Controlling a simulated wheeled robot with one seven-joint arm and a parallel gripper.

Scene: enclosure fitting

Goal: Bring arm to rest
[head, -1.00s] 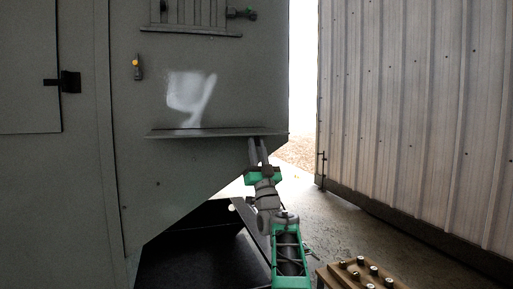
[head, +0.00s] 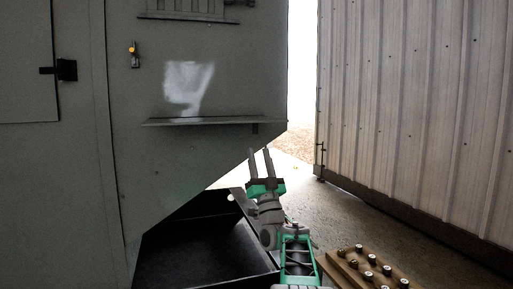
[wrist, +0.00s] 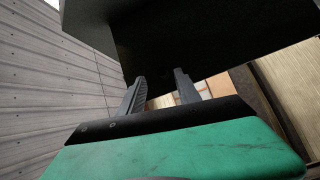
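My gripper (head: 260,164) is low in the head view, in front of the lower right edge of the grey enclosure (head: 220,90). Its two grey fingers point up and stand apart with nothing between them. In the wrist view my gripper (wrist: 160,88) also shows its fingers spread and empty, with a dark surface (wrist: 200,45) beyond them. My green and grey arm reaches up from the bottom of the head view.
A narrow shelf (head: 205,121) juts from the enclosure above my gripper. A black open bin (head: 200,245) lies below left. A wooden block with several pegs (head: 345,265) stands at the lower right. A corrugated wall (head: 420,110) bounds the right; concrete floor lies between.

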